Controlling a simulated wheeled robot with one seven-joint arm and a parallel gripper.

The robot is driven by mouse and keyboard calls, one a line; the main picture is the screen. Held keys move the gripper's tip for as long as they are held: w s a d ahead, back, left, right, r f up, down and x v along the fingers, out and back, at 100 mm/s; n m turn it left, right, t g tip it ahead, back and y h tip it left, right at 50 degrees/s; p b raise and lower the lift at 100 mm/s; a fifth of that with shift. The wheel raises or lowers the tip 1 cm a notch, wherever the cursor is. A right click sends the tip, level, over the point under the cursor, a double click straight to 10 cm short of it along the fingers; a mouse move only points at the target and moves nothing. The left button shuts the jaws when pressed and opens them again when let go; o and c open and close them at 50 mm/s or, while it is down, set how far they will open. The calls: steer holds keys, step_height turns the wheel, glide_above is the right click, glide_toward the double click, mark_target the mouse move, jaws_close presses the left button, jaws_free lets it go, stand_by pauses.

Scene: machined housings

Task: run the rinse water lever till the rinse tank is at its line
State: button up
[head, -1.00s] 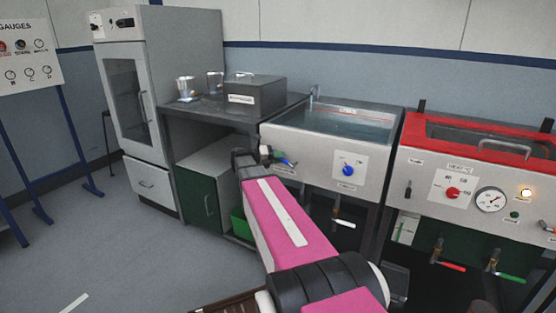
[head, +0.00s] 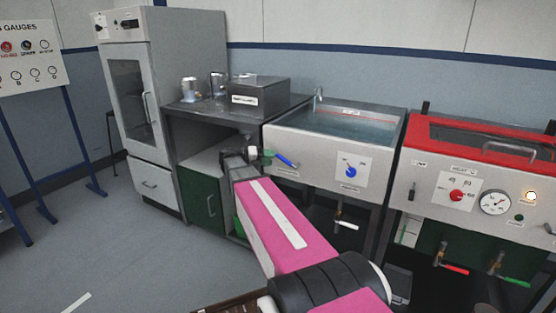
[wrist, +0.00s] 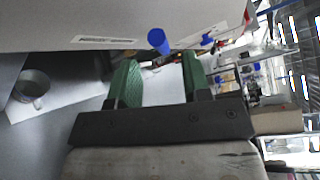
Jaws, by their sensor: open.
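The rinse tank (head: 310,146) is the pale basin in the middle of the head view, with water (head: 352,124) in it. A thin reddish line runs along its inner back wall; I cannot tell exactly how the water stands to it. The blue lever (head: 287,161) sticks out at the tank's front left. My gripper (head: 264,156) is beside the lever at its left end. In the wrist view my gripper (wrist: 160,82) has its green fingers wide apart with nothing between them. A blue cylindrical end (wrist: 158,41) shows just beyond the fingers, apart from them.
A blue dial (head: 350,172) is on the tank's front, with a white-handled drain valve (head: 346,225) below. A red-rimmed heated tank (head: 470,135) stands at right. A bench with a grey box (head: 262,93) and metal cups (head: 190,90) is at left. Floor at left is clear.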

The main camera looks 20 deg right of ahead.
mark_target(282, 158)
steer(key=v, duration=0.5)
stand_by(2.1)
steer(key=d+n+t, duration=0.1)
steer(key=d, duration=0.2)
steer(key=s+d+f+n+t+h, duration=0.1)
steer(key=d+t, duration=0.1)
steer(key=d, duration=0.2)
steer(key=d+n+t, duration=0.1)
steer(key=d+t, duration=0.1)
steer(key=d, duration=0.1)
steer(key=shift+s+d+f+n+h, duration=0.25)
steer(key=shift+d+f+n+h, duration=0.05)
steer(key=shift+d+f, duration=0.05)
steer(key=shift+f, duration=0.1)
jaws_close()
